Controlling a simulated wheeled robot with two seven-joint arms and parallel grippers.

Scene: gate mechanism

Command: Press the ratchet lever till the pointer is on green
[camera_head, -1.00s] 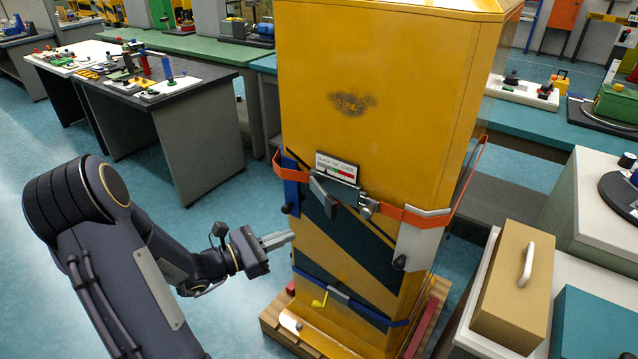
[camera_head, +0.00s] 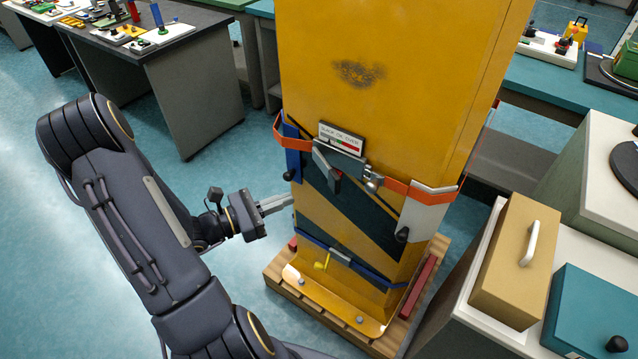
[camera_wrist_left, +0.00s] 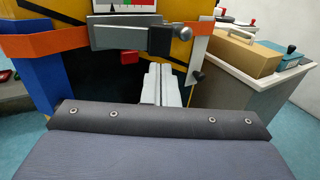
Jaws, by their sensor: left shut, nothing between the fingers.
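The ratchet lever (camera_head: 325,168) is a grey bar with a red piece at its lower end, on the orange strap (camera_head: 395,186) around a tall yellow cabinet (camera_head: 400,90). Above it is the gauge plate (camera_head: 341,137), marked in small print with a red part. My left gripper (camera_head: 288,201) is shut and empty, beside the cabinet's left edge and below the lever. In the left wrist view its fingers (camera_wrist_left: 160,74) point towards the cabinet, below the grey lever (camera_wrist_left: 128,32). My right gripper is out of view.
A blue lower strap (camera_head: 375,270) with a yellow tab crosses the cabinet. The cabinet stands on a wooden pallet (camera_head: 283,284). A bench with a tan box (camera_head: 514,262) and a teal box (camera_head: 598,314) is at right. Open floor lies left of the cabinet.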

